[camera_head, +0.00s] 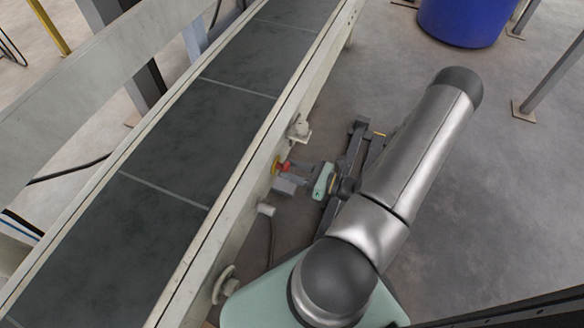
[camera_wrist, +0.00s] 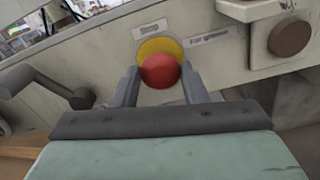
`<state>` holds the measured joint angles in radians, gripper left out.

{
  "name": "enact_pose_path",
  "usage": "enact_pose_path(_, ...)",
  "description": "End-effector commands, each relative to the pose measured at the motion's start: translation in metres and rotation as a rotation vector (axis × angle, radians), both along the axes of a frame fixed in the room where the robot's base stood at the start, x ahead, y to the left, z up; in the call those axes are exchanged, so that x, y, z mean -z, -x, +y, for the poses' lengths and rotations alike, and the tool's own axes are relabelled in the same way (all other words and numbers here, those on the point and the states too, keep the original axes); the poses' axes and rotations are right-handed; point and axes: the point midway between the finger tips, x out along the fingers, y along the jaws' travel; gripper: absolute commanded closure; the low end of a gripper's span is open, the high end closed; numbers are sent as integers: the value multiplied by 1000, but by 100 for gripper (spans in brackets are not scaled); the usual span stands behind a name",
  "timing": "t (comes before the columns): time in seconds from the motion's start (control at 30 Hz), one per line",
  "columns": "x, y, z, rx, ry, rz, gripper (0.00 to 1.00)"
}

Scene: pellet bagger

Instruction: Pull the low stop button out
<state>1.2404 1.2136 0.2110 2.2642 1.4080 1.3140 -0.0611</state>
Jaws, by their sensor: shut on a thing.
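The low stop button is a red round cap (camera_wrist: 160,71) on a yellow backing disc (camera_wrist: 153,48), set on the pale side panel of the conveyor. In the head view the button (camera_head: 285,167) shows small on the conveyor's side, partly covered. My gripper (camera_wrist: 158,82) has one grey finger on each side of the red cap and is shut on it. In the head view my gripper (camera_head: 289,176) reaches the conveyor side from the right. The cap's lower edge and the finger contact are partly hidden. How far out the cap stands I cannot tell.
The conveyor belt (camera_head: 190,125) runs diagonally along the left. In the wrist view a dark lever (camera_wrist: 45,88) is at left and a brown round knob (camera_wrist: 290,38) at right. A blue barrel (camera_head: 462,18) stands at the back. Floor to the right is mostly clear.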

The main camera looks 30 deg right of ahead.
Motion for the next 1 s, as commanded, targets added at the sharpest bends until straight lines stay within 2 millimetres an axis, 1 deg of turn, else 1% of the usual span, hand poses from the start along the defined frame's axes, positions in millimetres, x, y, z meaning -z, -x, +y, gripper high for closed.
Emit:
enact_pose_path(0.07, 1, 3, -2, 4, 2, 4, 100)
enact_pose_path(0.1, 1, 3, -2, 4, 2, 4, 55)
enact_pose_path(0.17, 1, 3, -2, 5, 1, 5, 38)
enact_pose_path(0.57, 1, 2, -1, 3, 0, 2, 38)
enact_pose_path(0.67, 0, 5, -4, 5, 0, 2, 38)
enact_pose_path(0.77, -1, 14, -11, 7, 0, 2, 38)
enact_pose_path(0.87, -2, 29, -22, 7, 1, 4, 38)
enact_pose_path(1.0, -2, 57, -43, 8, 2, 4, 38)
